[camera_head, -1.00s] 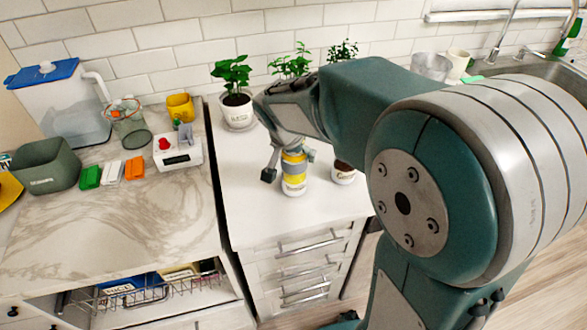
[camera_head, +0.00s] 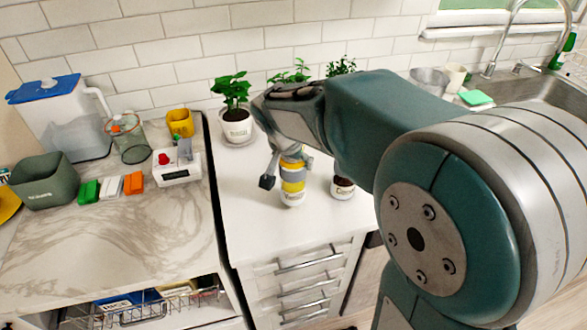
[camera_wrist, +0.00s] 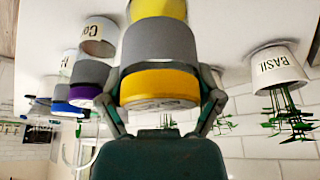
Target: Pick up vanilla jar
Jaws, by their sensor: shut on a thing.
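The jar in my grip (camera_head: 292,187) has a yellow band and a white lower part in the head view; its label is too small to read. In the wrist view, which looks upside down, the same jar (camera_wrist: 160,42) has a grey body and a yellow-orange rim. My gripper (camera_head: 287,172) is shut around its sides, one finger on each side, also in the wrist view (camera_wrist: 161,86). The jar is upright, at or just above the white counter; I cannot tell whether its base touches. My arm hides part of its top.
A jar with dark contents (camera_head: 343,187) stands close to the right. Potted plants (camera_head: 237,130) stand behind; a basil pot (camera_wrist: 278,68) shows in the wrist view. The white counter's front (camera_head: 270,235) is clear.

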